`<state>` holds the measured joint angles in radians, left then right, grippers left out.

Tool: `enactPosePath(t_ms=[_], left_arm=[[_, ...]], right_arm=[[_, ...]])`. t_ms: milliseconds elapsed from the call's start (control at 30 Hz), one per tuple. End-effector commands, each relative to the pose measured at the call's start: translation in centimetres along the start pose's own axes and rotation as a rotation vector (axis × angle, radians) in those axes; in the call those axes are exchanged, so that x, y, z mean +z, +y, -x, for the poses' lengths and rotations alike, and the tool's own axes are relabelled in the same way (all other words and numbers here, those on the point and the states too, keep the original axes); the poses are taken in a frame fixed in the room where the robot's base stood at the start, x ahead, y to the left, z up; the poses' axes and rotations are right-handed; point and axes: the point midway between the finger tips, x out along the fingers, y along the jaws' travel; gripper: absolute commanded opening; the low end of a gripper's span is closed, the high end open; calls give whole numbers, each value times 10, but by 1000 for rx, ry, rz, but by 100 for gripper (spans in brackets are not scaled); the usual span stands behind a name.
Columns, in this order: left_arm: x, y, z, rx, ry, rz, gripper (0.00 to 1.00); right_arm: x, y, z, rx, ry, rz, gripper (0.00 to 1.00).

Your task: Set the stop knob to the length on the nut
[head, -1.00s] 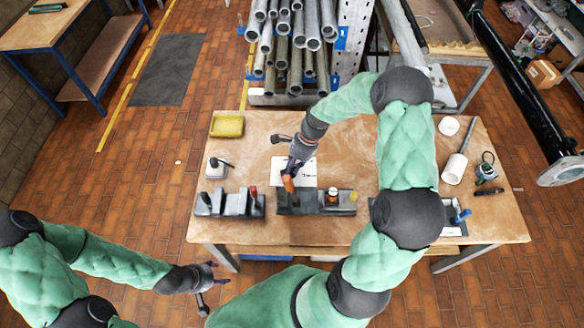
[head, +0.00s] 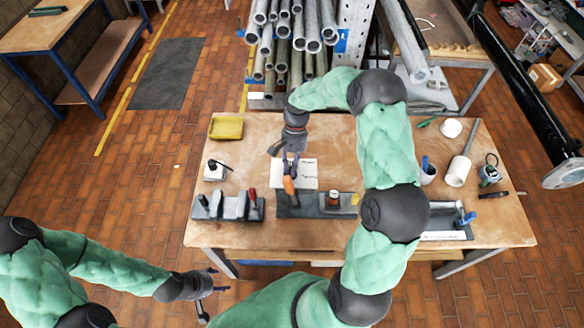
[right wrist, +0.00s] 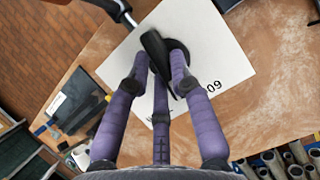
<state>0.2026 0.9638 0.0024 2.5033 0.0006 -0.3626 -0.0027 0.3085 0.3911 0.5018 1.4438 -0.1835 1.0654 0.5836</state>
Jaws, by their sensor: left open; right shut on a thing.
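My right gripper (head: 289,164) is above the bench and over the white sheet. In the right wrist view its purple fingers (right wrist: 160,72) are closed around a black tool (right wrist: 157,50) with a thin shaft running to the upper left. In the head view an orange part (head: 290,186) shows just below the fingers, seemingly of this tool. The white sheet (right wrist: 205,45) bears print, partly hidden, ending in "09". My left gripper (head: 208,284) is open and empty, in front of the bench's left end. I cannot make out the stop knob or the nut for certain.
A dark block fixture (head: 318,207) stands at the bench's front middle, with a grey fixture (head: 228,207) left of it. A yellow tray (head: 226,128), a white cylinder (head: 457,171) and a blue-handled device (head: 465,218) lie farther out. Pipes (head: 290,40) are racked behind.

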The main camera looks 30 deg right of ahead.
Motion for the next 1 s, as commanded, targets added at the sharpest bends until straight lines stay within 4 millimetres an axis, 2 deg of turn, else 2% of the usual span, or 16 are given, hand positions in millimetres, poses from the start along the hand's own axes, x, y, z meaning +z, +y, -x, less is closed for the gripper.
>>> enactPosePath(t_ms=[400, 933, 967, 1000], left_arm=[[0, -2, -6, 0, 0, 0, 62], [0, -2, -6, 0, 0, 0, 62], [0, -2, -6, 0, 0, 0, 62], [0, -2, -6, 0, 0, 0, 62]], right_arm=[[1, -1, -3, 70, -7, 164, 0], [1, -1, -4, 79, -7, 184, 0], [1, -1, -4, 79, -7, 184, 28], [1, -1, -4, 79, -7, 184, 39]])
